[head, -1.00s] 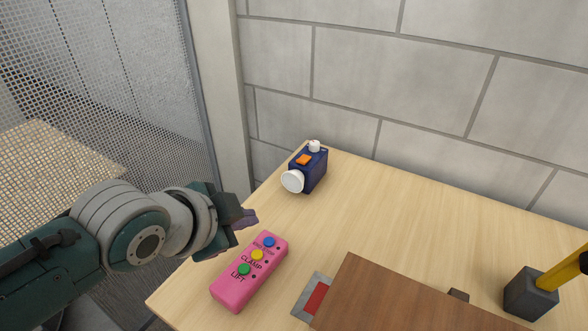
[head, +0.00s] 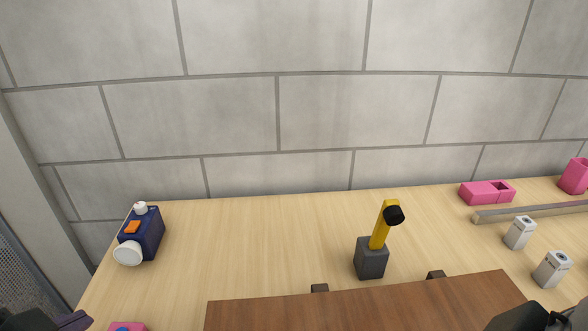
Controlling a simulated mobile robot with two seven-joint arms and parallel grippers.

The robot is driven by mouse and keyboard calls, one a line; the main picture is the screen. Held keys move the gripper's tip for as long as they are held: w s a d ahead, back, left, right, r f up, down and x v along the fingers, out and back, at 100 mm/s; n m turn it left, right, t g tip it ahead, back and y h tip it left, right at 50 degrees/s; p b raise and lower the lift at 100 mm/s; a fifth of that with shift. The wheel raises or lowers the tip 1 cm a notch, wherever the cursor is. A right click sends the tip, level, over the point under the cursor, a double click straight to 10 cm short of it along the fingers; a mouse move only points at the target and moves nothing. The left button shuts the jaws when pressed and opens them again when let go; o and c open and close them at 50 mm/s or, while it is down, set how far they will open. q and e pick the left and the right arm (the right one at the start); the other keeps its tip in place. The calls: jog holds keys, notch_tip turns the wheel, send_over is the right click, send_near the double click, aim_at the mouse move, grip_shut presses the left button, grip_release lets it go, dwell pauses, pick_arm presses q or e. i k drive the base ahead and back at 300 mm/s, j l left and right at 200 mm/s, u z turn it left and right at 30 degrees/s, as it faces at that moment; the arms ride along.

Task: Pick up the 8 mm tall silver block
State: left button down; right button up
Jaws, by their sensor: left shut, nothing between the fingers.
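Two small silver-grey blocks with dark round marks on top stand at the right of the table in the head view, one farther back (head: 520,232) and one nearer (head: 553,268). I cannot tell from here which silver block is 8 mm tall. My left gripper (head: 74,320) shows only as a purple-tipped end at the bottom left corner; it is shut and empty, far from the blocks. A dark part of my right arm shows at the bottom right, cut off by the edge; its fingers cannot be made out.
A brown wooden board (head: 350,306) lies at the front middle. Behind it stands a dark block with a yellow lever (head: 380,230). A navy device (head: 148,238) is at left. A grey rail (head: 535,212) and pink holders (head: 480,192) lie back right. The table between device and lever is clear.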

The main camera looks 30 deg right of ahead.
aim_at(556, 263)
jog(key=z, duration=2.3)
